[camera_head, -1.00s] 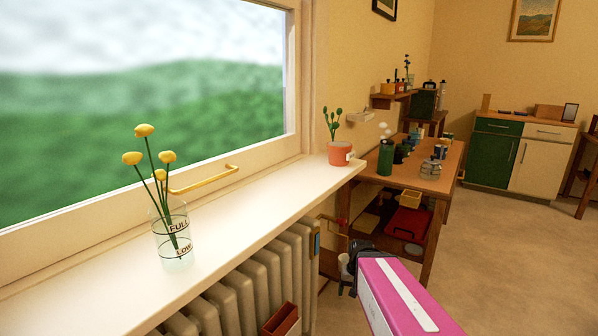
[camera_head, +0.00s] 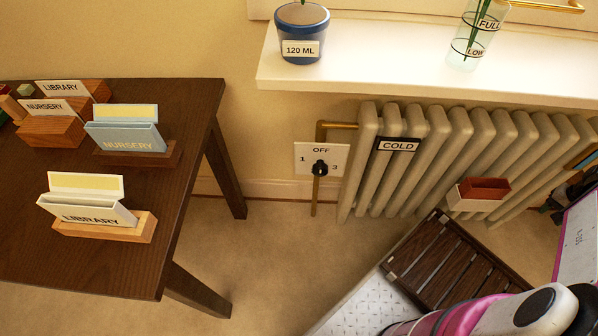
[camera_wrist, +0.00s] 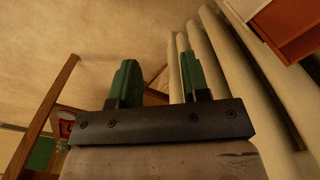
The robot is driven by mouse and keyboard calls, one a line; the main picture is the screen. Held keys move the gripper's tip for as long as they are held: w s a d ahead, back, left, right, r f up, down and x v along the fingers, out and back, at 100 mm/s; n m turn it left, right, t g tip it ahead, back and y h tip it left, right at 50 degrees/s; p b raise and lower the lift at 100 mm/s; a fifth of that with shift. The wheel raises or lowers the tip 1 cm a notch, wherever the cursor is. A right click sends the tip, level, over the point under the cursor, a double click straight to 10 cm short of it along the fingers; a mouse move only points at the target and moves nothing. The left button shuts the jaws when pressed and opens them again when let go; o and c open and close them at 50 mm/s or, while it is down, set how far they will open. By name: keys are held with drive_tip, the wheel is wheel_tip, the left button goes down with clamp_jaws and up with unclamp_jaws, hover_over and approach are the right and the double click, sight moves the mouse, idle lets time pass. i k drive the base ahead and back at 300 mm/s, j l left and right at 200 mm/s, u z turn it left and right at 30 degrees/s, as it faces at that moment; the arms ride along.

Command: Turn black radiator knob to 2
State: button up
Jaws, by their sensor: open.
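The black radiator knob (camera_head: 320,168) sits on a white dial plate (camera_head: 307,157) on the wall, left of the radiator, in the head view. The plate reads OFF at the top, 1 at left and 3 at right. I see no 2; the knob covers the lower middle of the plate. I cannot tell which mark the knob points to. My gripper (camera_wrist: 158,60) shows in the wrist view with two green fingers apart and nothing between them. It is beside the radiator ribs, away from the knob, which is not in the wrist view.
The radiator (camera_head: 430,150) bears a COLD sign (camera_head: 398,145) and a red-brown box (camera_head: 483,190). A windowsill (camera_head: 400,60) with a blue pot (camera_head: 301,35) juts out above. A dark table (camera_head: 110,255) with card holders stands at left. A slatted wooden rack (camera_head: 455,262) lies below the radiator.

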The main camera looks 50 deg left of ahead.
sight(320, 169)
drive_tip(key=k+u, duration=0.2)
drive_tip(key=u, duration=2.35)
drive_tip(key=k, duration=0.8)
drive_tip(key=j+u, duration=0.15)
drive_tip(key=j, duration=0.75)
